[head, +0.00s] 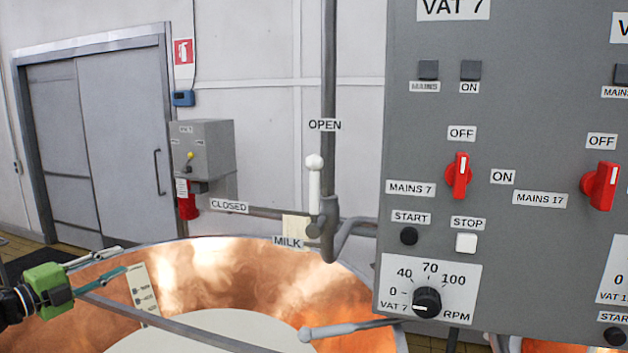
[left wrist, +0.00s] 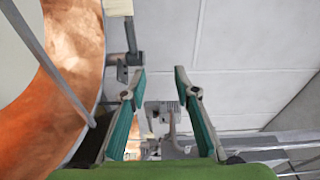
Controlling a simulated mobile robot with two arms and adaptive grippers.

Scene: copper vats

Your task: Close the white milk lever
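The white milk lever (head: 314,185) stands upright on the valve of the grey pipe, its rounded knob just below the OPEN label (head: 324,125). The MILK label (head: 287,241) is beside its base, and the CLOSED label (head: 229,206) is to its left. My left gripper (head: 122,259) is at the lower left of the head view, over the copper vat and well to the left of the lever, touching nothing. Its two fingers are spread and empty in the left wrist view (left wrist: 160,70). I cannot pick out the lever clearly there. My right gripper is not in view.
The copper vat (head: 215,272) fills the lower middle, with a grey bar across it. The grey VAT 7 control panel (head: 408,140) stands close on the right of the lever. A grey wall box (head: 208,148) is behind. The space between my left gripper and the lever looks clear.

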